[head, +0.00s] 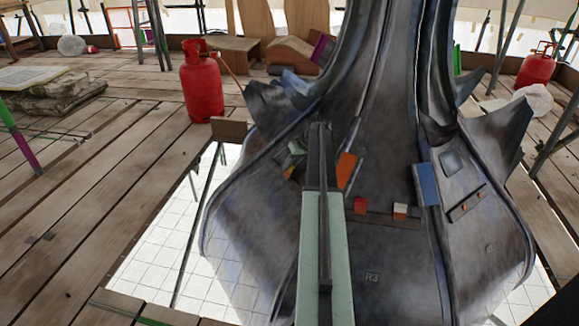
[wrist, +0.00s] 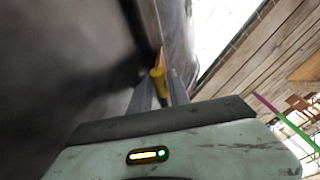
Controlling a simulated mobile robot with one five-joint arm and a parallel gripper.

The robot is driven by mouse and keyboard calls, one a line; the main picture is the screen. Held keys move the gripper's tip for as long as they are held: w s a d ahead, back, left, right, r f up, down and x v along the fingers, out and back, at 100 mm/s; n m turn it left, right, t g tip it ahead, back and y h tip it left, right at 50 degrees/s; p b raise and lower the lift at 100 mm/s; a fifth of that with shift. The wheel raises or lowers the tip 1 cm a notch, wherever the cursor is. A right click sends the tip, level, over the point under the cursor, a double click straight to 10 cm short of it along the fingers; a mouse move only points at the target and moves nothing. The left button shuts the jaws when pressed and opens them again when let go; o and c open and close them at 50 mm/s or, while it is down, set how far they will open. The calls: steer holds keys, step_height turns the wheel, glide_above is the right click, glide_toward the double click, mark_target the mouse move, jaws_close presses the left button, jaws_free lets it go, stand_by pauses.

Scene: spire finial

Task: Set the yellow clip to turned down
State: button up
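The yellow clip (wrist: 158,84) shows in the wrist view between the two fingertips of my gripper (wrist: 160,86). The fingers stand apart with the clip between them. I cannot tell whether they press on it or only straddle it. My fingertips are hidden there behind my own arm. Whether the clip points up or down cannot be made out.
An orange flap (head: 346,170), a red block (head: 360,205), a white-and-orange block (head: 400,210) and a blue plate (head: 427,184) sit on the finial close by. A red gas bottle (head: 202,88) stands behind left on the plank floor (head: 75,235). An opening surrounds the finial's base.

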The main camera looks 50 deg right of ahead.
steer(key=shift+o, duration=0.6)
steer(key=shift+a+r+h+p, duration=0.25)
steer(key=shift+a+h+p, duration=0.25)
steer(key=shift+a+p, duration=0.05)
steer(key=shift+a+r+n+g+h+p, duration=0.15)
steer(key=shift+a+n+g+h+p, duration=0.15)
steer(key=shift+a+h, duration=0.3)
steer(key=w+p+v, duration=0.1)
steer(key=p+v, duration=0.7)
steer(key=w+a+g, duration=0.1)
steer(key=w+a, duration=0.1)
steer(key=a, duration=1.1)
steer(key=w+a+n+g+p, duration=0.1)
steer(key=a, duration=1.3)
steer(key=shift+w+a+r+y+p, duration=0.25)
steer(key=shift+w+r+y+p, duration=0.05)
steer(key=shift+w+r, duration=0.1)
steer(key=shift+n, duration=0.4)
